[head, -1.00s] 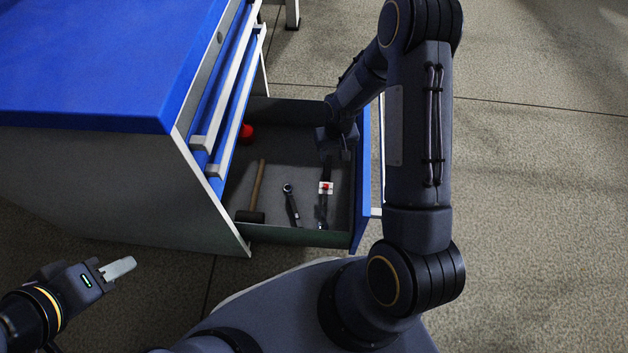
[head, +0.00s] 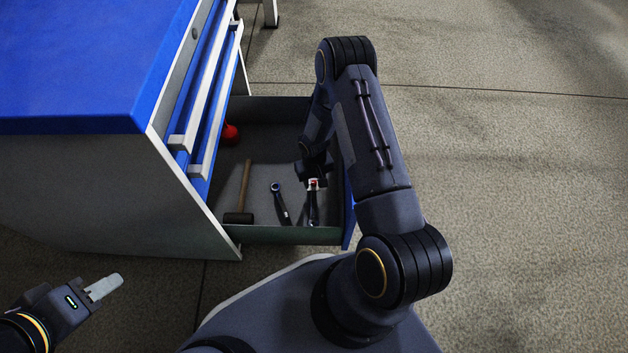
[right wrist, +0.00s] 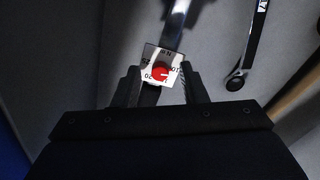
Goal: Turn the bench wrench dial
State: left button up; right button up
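The bench wrench (head: 313,205) lies in the open drawer, near its right side. It carries a white plate with a red dial (head: 314,183). In the right wrist view the red dial (right wrist: 160,73) sits on the white plate (right wrist: 151,56) with black numbers; a white pointer mark shows on the dial. My right gripper (right wrist: 160,80) is open over the wrench, one finger on each side of the plate. I cannot tell whether the fingers touch it. My left gripper (head: 104,287) is far from the drawer at lower left, seen side-on; its finger gap is hidden.
A smaller wrench (head: 280,203), a hammer (head: 244,190) and a red object (head: 230,133) lie in the drawer (head: 270,235) left of the bench wrench. The blue-topped cabinet (head: 80,60) stands at left, its upper drawers shut. The floor at right is clear.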

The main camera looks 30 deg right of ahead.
jog(key=shift+c, duration=0.2)
grip_shut()
jog(key=shift+m, duration=0.3)
jog(key=m+b, duration=0.1)
jog(key=m, duration=0.1)
jog(key=shift+m, duration=0.3)
jog(key=m, duration=0.2)
jog(key=shift+m, duration=0.4)
jog(key=m, duration=0.3)
jog(key=shift+m, duration=2)
